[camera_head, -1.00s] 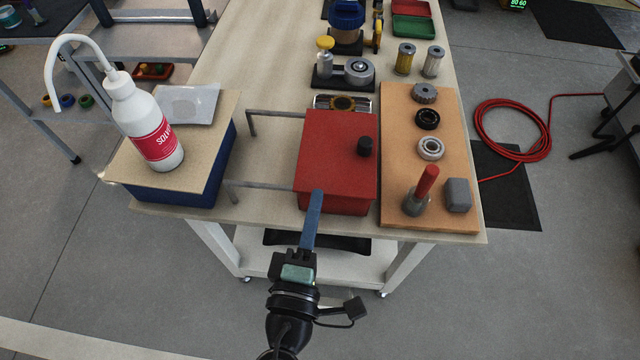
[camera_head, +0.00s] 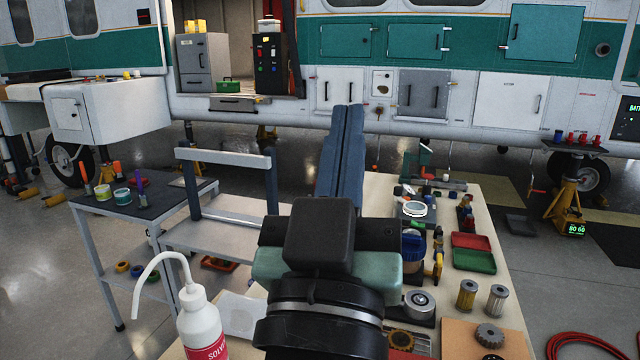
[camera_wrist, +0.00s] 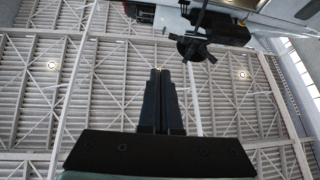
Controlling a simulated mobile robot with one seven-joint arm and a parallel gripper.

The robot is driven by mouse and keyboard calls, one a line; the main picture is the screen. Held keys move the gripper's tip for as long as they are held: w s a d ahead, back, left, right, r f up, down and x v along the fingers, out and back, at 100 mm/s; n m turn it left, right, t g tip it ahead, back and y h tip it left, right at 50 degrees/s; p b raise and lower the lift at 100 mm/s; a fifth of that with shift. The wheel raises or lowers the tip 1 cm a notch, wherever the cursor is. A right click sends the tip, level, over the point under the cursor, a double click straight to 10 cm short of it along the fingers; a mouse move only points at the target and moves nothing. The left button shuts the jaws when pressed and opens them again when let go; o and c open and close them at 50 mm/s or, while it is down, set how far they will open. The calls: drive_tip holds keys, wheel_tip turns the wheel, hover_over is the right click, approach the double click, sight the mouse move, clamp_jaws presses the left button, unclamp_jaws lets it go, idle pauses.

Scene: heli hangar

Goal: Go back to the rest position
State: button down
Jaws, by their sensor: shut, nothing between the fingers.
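My gripper (camera_head: 347,112) is raised high in the head view, its long blue-grey fingers together and pointing up and away, with nothing between them. In the wrist view the fingers (camera_wrist: 159,72) show closed and empty against the ceiling. The gripper is well clear of the workbench (camera_head: 490,225), which lies below and behind it in the picture. My wrist hides part of the bench's near left side.
The helicopter (camera_head: 450,60) with its teal stripe spans the back. A solvent bottle (camera_head: 203,325) stands at the lower left. A dark-topped side table (camera_head: 150,205) holds tape and markers. The bench carries two filters (camera_head: 467,295), a red-and-green box (camera_head: 473,260) and a yellow jack (camera_head: 567,200) stands beyond.

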drive_tip(key=s+a+r+t+y+p, duration=0.1)
drive_tip(key=s+r+y+p, duration=0.1)
drive_tip(key=r+p, duration=0.7)
drive_tip(key=s+a+r+t+y+p, duration=0.1)
drive_tip(key=r+p, duration=0.8)
drive_tip(key=r, duration=0.9)
drive_tip(key=s+t, duration=0.1)
drive_tip(key=s, duration=0.1)
drive_tip(key=shift+s+r+n+y, duration=0.3)
drive_tip(key=shift+s+r+y, duration=0.05)
drive_tip(key=shift+s+y, duration=0.05)
drive_tip(key=shift+d, duration=0.1)
